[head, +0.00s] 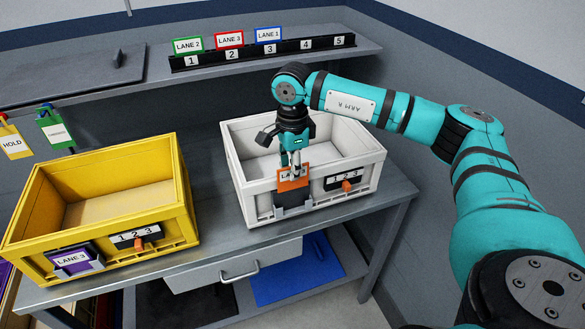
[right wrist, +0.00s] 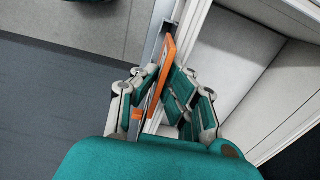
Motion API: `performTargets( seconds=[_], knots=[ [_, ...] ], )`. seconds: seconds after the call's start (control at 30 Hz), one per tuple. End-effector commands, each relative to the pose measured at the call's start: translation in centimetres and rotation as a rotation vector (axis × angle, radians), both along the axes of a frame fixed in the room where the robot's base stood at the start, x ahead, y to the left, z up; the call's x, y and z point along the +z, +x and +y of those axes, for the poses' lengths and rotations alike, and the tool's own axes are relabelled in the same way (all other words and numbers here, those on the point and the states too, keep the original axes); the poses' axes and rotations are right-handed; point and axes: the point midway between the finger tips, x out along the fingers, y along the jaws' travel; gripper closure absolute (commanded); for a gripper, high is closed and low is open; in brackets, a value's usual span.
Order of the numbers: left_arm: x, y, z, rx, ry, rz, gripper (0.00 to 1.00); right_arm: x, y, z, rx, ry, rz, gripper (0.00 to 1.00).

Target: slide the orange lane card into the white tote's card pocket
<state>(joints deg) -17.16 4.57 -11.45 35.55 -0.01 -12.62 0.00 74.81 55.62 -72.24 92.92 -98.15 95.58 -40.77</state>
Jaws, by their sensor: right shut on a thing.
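The orange lane card (head: 293,181) is upright at the front wall of the white tote (head: 253,187). My right gripper (head: 291,166) is shut on the card's upper part, coming down from above. The tote's dark card pocket (head: 292,201) is directly below the card; the card's lower edge meets the pocket's top, and I cannot tell whether it is inside. In the right wrist view the card (right wrist: 166,62) shows edge-on between the fingers (right wrist: 160,88), beside the tote's rim (right wrist: 196,32). My left gripper is not in view.
A yellow tote (head: 104,208) with a purple lane card (head: 74,260) stands left on the grey bench (head: 218,237). A black rack (head: 262,54) with blue, red and green cards sits on the shelf behind. Green and yellow tags hang at left. Bare bench lies between the totes.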

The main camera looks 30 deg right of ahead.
Motion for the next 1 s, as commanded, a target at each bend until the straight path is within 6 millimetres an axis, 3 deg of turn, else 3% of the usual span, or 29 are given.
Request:
performTargets(
  seconds=[0.23, 0.47, 0.67, 0.8, 1.0],
  knots=[
    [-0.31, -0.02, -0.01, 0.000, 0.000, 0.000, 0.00, -0.42, 0.01, 0.01, 0.000, 0.000, 0.000, 1.00],
    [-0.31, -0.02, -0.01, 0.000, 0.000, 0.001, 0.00, -0.44, 0.00, 0.00, 0.000, 0.000, 0.000, 0.67],
    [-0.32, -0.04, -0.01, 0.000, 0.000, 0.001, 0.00, -0.46, 0.00, 0.00, 0.000, 0.000, 0.000, 0.67],
    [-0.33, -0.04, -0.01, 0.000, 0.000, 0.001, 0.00, -0.47, 0.00, -0.01, 0.000, 0.000, 0.000, 0.49],
    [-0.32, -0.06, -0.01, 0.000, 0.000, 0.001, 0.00, -0.45, 0.00, 0.00, 0.000, 0.000, 0.000, 0.49]
  ],
)
